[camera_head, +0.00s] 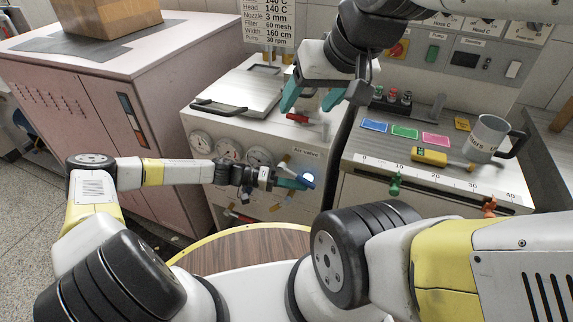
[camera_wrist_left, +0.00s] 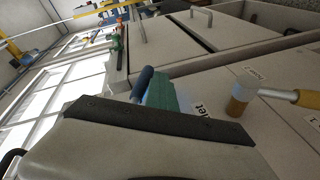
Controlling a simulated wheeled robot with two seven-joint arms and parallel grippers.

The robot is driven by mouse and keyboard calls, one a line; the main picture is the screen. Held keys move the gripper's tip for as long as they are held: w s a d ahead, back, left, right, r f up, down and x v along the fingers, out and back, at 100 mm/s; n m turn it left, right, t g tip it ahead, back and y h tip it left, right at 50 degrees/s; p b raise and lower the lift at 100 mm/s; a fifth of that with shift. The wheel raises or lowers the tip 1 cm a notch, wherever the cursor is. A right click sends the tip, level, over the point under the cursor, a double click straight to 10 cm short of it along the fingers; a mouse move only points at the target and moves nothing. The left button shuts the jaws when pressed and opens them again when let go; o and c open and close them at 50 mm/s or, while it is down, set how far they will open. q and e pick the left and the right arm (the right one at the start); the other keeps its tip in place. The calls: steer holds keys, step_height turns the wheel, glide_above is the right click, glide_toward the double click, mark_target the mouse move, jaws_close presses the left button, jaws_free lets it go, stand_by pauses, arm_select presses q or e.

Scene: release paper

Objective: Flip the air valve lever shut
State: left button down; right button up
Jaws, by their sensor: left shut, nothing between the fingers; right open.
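The "Air valve" label (camera_head: 306,153) is on the front of the pale machine in the head view. Just below it is a blue lever end (camera_head: 308,179) with a bright spot. My left gripper (camera_head: 292,184) is shut and empty, its teal fingertips right beside the blue end. In the left wrist view the closed teal fingers (camera_wrist_left: 160,93) are next to a dark blue rod (camera_wrist_left: 142,82); I cannot tell whether they touch. The lever's pivot is hidden. My right gripper (camera_head: 315,98) is open and empty, above the machine tops.
Round gauges (camera_head: 229,150) line the machine front left of the valve. A bench (camera_head: 360,160) with coloured cards and a grey mug (camera_head: 487,137) stands right. A round wooden top (camera_head: 240,250) lies below.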

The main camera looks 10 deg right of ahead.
arm_select(q)
steer(key=shift+s+d+r, duration=0.35)
steer(key=shift+d+r, duration=0.1)
steer(key=shift+r, duration=0.25)
steer(key=shift+s+d+r+h, duration=0.1)
steer(key=shift+d+r+h, duration=0.1)
steer(key=shift+r+h, duration=0.35)
steer(key=shift+f, duration=0.1)
